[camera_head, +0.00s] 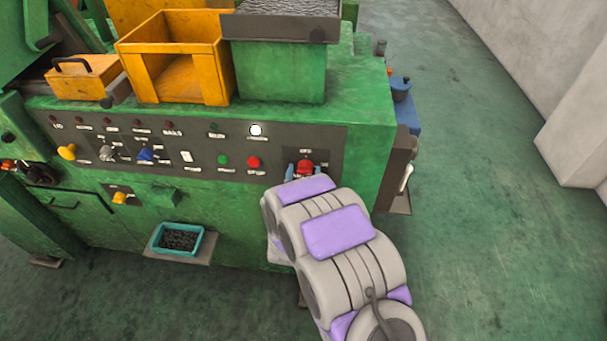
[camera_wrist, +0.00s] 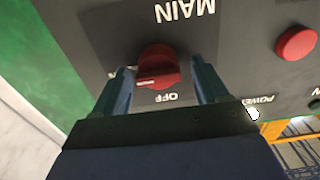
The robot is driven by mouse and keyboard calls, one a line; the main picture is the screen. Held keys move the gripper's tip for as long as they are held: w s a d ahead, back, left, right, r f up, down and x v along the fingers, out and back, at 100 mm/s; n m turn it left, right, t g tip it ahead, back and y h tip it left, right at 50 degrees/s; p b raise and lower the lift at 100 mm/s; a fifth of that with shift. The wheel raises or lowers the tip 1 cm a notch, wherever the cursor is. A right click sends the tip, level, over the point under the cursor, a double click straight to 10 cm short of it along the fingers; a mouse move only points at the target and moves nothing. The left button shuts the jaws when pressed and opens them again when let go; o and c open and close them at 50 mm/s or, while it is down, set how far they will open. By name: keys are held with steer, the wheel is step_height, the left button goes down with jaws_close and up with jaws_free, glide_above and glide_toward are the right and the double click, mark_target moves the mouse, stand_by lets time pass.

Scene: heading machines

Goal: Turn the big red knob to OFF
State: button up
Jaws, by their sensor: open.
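The big red knob (camera_head: 305,166) is at the right end of the green machine's dark control panel. It also shows in the wrist view (camera_wrist: 158,64), where the panel appears upside down. A white line on the knob's face points toward the left of that picture. The OFF label (camera_wrist: 172,97) is just below the knob there, and the MAIN label (camera_wrist: 186,10) is above it. My gripper (camera_wrist: 163,80) is open, with one blue finger on each side of the knob and a visible gap on both sides. In the head view my arm comes up from below.
A red button (camera_head: 253,162) and a green button (camera_head: 222,160) are left of the knob, with a lit white lamp (camera_head: 256,130) above. A teal tray of dark parts (camera_head: 198,240) sits low in front. The floor at the right (camera_head: 470,190) is clear.

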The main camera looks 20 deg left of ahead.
steer(key=shift+c, duration=0.2)
steer(key=c, duration=1)
